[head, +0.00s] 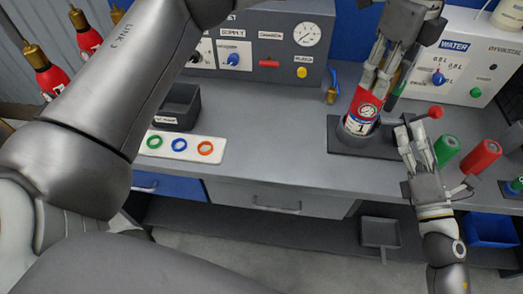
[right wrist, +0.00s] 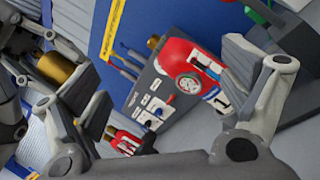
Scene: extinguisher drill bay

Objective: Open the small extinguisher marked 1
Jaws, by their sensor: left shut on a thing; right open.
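The small extinguisher marked 1 (head: 362,114) is red with a gauge and a white and blue label. It stands upright in a dark holder (head: 345,143) on the bench. It also shows in the right wrist view (right wrist: 188,62), with a bit of brass at its neck. My left gripper (head: 372,84) is above it, its fingers hiding the top in the head view. In the right wrist view it is shut on a brass cap (right wrist: 55,68), which looks apart from the body. My right gripper (head: 418,150) is open and empty, right of the extinguisher.
A red ball knob (head: 436,111) is close to my right gripper. Green (head: 446,149) and red (head: 481,157) cylinders stand to its right. A white strip with coloured rings (head: 180,147) and a black bin (head: 178,107) lie left. The bench between is clear.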

